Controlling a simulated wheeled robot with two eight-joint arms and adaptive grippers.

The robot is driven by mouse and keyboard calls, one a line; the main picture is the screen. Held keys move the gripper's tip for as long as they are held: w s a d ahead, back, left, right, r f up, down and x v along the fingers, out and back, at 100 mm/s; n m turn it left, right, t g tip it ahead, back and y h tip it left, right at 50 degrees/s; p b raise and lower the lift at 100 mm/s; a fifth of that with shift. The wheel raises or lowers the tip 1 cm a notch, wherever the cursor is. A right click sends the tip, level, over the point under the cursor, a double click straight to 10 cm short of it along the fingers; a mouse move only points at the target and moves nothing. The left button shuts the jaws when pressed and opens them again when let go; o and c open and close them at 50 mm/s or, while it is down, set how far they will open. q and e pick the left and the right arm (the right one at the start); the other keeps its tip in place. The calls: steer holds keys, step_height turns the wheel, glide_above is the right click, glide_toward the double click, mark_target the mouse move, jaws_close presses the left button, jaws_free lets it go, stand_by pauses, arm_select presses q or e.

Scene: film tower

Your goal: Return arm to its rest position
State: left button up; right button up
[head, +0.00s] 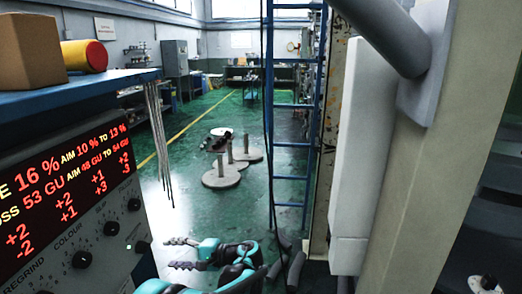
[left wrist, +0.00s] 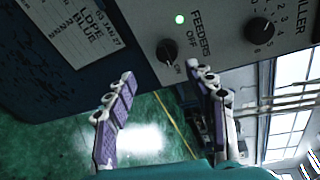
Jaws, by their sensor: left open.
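My left gripper (head: 174,253) is at the bottom middle of the head view, teal and black, with its two fingers apart. Its purple-padded fingers also show in the left wrist view (left wrist: 162,76), spread with nothing between them. The fingers point toward the grey control panel (head: 60,285), which stands at the left of the head view. In the left wrist view, the feeders knob (left wrist: 167,52) sits just beyond the fingertips, beside a lit green lamp (left wrist: 180,19). The gripper appears apart from the knob. My right gripper is not in view.
A larger chiller knob (left wrist: 261,31) is on the panel. A blue shelf (head: 90,92) bears a cardboard box (head: 30,52) and a red-yellow roll (head: 84,56). A blue ladder (head: 292,105) stands ahead. Round grey bases with posts (head: 221,178) stand on open green floor.

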arm_select(q)
steer(key=s+t+h, duration=0.1)
steer(key=s+h, duration=0.7)
steer(key=s, duration=0.4)
steer(key=s+d+f+n+t+h, duration=0.1)
steer(key=s+d+n+h, duration=0.1)
steer(key=s+d+h, duration=0.2)
steer(key=s+d+f+n+t+h, duration=0.2)
steer(key=s+d+h, duration=0.1)
steer(key=s+d, duration=0.4)
steer(key=s, duration=0.3)
steer(key=shift+s+d+f+t+h, duration=0.2)
steer(key=shift+f+t+h, duration=0.1)
steer(key=shift+h, duration=0.1)
